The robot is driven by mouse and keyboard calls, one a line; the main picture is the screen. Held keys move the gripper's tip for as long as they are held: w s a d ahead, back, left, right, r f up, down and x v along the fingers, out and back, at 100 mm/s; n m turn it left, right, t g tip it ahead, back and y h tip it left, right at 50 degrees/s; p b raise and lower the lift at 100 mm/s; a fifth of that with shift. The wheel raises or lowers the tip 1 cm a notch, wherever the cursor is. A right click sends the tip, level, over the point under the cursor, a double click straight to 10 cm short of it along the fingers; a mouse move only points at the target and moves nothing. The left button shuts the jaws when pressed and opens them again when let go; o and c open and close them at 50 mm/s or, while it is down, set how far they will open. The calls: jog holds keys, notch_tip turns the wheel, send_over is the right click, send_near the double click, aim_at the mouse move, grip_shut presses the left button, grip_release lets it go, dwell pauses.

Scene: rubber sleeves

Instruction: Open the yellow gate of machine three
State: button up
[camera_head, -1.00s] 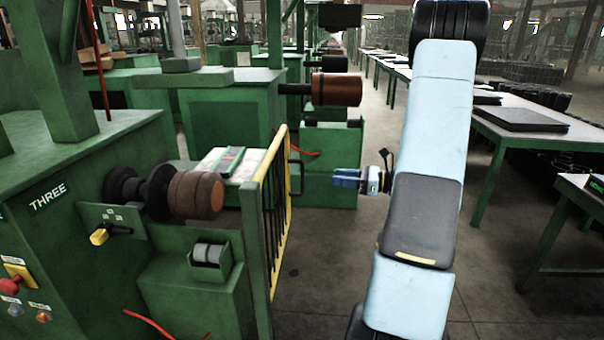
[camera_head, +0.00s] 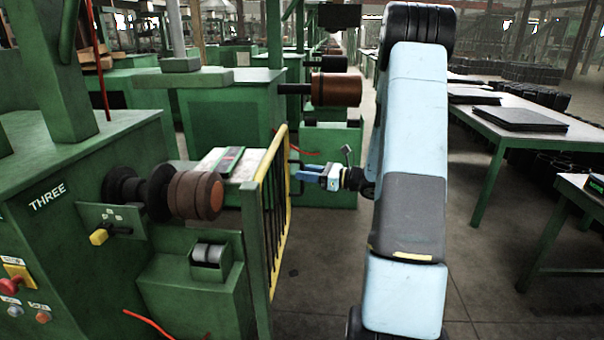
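The yellow gate (camera_head: 271,154), a yellow-edged frame with dark upright bars, stands in front of the green machine marked THREE (camera_head: 50,200). A dark handle (camera_head: 291,180) sticks out from the gate's right side. My gripper (camera_head: 302,173), with blue fingers, points left at the handle's height. Its fingertips are at or very close to the handle. Whether they touch it or stand around it cannot be told, and the gap between the fingers is too small to read.
The machine carries dark rollers with a brown roll (camera_head: 195,195), a yellow switch (camera_head: 99,236) and a red button (camera_head: 9,286). Green tables (camera_head: 520,125) stand at the right.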

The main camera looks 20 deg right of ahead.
jog(key=shift+x, duration=0.8)
grip_shut()
